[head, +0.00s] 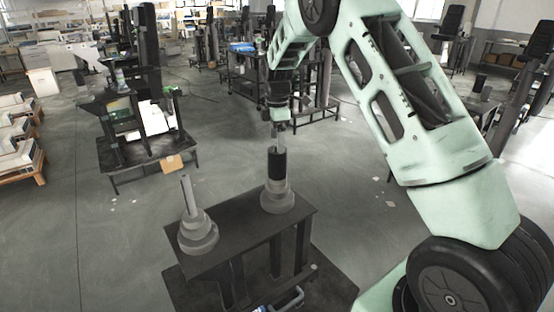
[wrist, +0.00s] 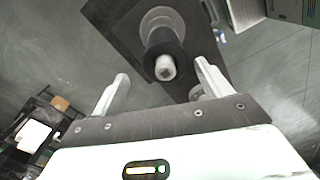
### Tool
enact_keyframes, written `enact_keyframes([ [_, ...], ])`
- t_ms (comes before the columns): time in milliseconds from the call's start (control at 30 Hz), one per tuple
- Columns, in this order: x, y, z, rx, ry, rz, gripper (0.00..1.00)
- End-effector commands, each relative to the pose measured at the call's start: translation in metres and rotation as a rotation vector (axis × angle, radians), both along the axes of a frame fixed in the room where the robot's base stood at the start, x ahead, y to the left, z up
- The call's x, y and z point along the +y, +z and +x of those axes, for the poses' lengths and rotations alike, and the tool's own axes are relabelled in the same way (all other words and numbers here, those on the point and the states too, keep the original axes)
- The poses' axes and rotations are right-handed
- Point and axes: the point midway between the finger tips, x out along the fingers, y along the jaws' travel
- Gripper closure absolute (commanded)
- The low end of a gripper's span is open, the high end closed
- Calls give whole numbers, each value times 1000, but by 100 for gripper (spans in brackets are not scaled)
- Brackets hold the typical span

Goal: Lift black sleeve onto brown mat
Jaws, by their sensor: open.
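The black sleeve (head: 277,163) sits around the upright post of the right grey stepped column on a dark table. In the wrist view the sleeve (wrist: 162,47) shows as a dark ring, with the pale post tip (wrist: 165,68) sticking out of it. My gripper (head: 280,128) is above this post, apart from the sleeve. Its two fingers (wrist: 161,71) are spread wide, with nothing between them that they touch. I cannot make out a brown mat as such in either view.
The dark table (head: 232,238) also bears a left grey column (head: 197,232) with a bare post. Floor around the table is mostly clear. A dark workstation (head: 147,150) stands at the back left, and a workbench (head: 255,72) stands behind my gripper.

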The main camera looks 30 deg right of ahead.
Motion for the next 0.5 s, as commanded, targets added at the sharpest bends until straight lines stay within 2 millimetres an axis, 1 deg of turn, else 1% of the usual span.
enact_keyframes([
  [267,2,-19,-3,3,-1,0,23],
  [400,3,-37,-7,4,-2,0,23],
  [500,3,-52,-7,3,0,0,23],
])
